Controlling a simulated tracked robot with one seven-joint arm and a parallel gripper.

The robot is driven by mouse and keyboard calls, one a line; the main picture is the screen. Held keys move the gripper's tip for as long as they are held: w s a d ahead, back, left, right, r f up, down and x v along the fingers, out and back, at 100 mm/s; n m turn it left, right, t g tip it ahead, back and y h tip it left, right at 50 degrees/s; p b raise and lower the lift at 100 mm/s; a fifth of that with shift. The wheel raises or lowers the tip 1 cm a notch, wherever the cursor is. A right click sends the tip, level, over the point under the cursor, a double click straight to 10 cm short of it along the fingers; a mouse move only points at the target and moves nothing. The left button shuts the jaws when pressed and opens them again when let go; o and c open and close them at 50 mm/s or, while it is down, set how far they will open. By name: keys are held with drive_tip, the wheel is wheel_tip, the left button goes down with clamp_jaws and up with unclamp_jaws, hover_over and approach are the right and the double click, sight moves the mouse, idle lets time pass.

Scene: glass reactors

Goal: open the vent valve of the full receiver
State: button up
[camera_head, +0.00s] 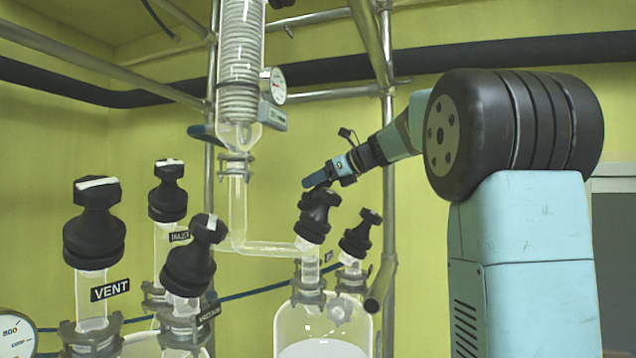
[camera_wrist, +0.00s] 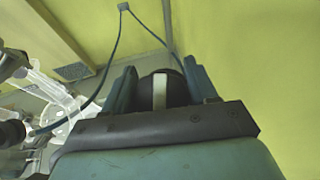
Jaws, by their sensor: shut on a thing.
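My gripper (camera_head: 322,179) is at the top of a black valve knob (camera_head: 315,212) on the right glass vessel (camera_head: 290,326). In the wrist view my gripper (camera_wrist: 160,84) is shut on a black knob with a white stripe (camera_wrist: 159,92), one finger on each side. No readable label shows on this valve. The right vessel holds a pale surface low in view; its lower part is cut off. A second black knob (camera_head: 361,233) stands just right of the held one. A knob (camera_head: 94,222) labelled VENT (camera_head: 110,290) is on the left vessel, apart from my gripper.
Two more black knobs (camera_head: 168,191) (camera_head: 190,256) stand on the left vessel. A coiled glass condenser (camera_head: 241,60) hangs above, with a glass tube (camera_head: 268,247) running towards the right vessel. Metal frame poles (camera_head: 389,150) stand close to my arm. A gauge (camera_head: 273,86) sits by the condenser.

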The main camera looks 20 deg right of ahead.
drive_tip(key=n+g, duration=0.1)
drive_tip(key=n, duration=0.1)
drive_tip(key=n+g+y, duration=0.1)
drive_tip(key=n, duration=0.1)
drive_tip(key=shift+s+a+y, duration=0.1)
drive_tip(key=shift+y, duration=0.2)
drive_tip(key=shift+s+n+g+y, duration=0.15)
drive_tip(key=shift+n+g, duration=0.4)
drive_tip(key=shift+n, duration=0.35)
drive_tip(key=shift+s+n+g+y, duration=0.15)
drive_tip(key=shift+n+g, duration=0.4)
drive_tip(key=shift+n, duration=0.35)
drive_tip(key=shift+w+f, duration=0.1)
drive_tip(key=o, duration=1)
drive_tip(key=shift+a, duration=0.1)
drive_tip(key=shift+c, duration=0.2)
drive_tip(key=v, duration=0.7)
drive_tip(key=shift+d, duration=0.3)
